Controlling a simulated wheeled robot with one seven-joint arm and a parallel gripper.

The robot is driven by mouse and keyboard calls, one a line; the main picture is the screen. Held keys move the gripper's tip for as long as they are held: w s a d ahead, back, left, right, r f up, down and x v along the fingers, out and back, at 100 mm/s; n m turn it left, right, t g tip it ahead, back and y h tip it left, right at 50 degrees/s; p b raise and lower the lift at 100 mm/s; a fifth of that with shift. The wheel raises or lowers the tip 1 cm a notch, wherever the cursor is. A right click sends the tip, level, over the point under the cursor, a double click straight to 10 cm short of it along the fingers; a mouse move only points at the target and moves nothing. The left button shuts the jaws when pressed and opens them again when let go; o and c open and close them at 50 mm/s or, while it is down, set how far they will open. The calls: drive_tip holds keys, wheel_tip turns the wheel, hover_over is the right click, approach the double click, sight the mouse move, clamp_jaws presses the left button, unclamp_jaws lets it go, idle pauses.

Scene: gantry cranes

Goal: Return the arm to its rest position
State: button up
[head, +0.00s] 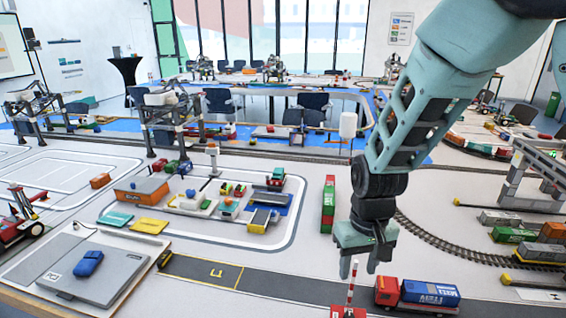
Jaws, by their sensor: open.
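My gripper (357,268) hangs down from my teal arm (420,105) right of the middle in the head view. Its two fingers point down and are apart, with nothing seen between them. It hangs over the table area near the dark road strip, just above a red-and-white barrier post (350,290) in the picture. I cannot tell how far above the table the fingertips are. My arm enters from the upper right corner.
A red truck with a blue container (418,294) stands right of the gripper. A green-and-red container stack (328,204) stands to its left. Curved rail track (460,248) and a grey gantry crane (540,172) are at right.

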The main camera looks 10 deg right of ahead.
drive_tip(key=s+a+r+n, duration=0.3)
drive_tip(key=s+r, duration=0.1)
drive_tip(key=s, duration=0.5)
drive_tip(key=s+a+r+n+b, duration=0.1)
drive_tip(key=s+a+r+n, duration=0.1)
drive_tip(key=s, duration=0.8)
wheel_tip(320, 180, up, 2)
drive_tip(key=shift+s+a+r+n, duration=0.15)
drive_tip(key=shift+a+n, duration=0.25)
drive_tip(key=shift+n, duration=0.5)
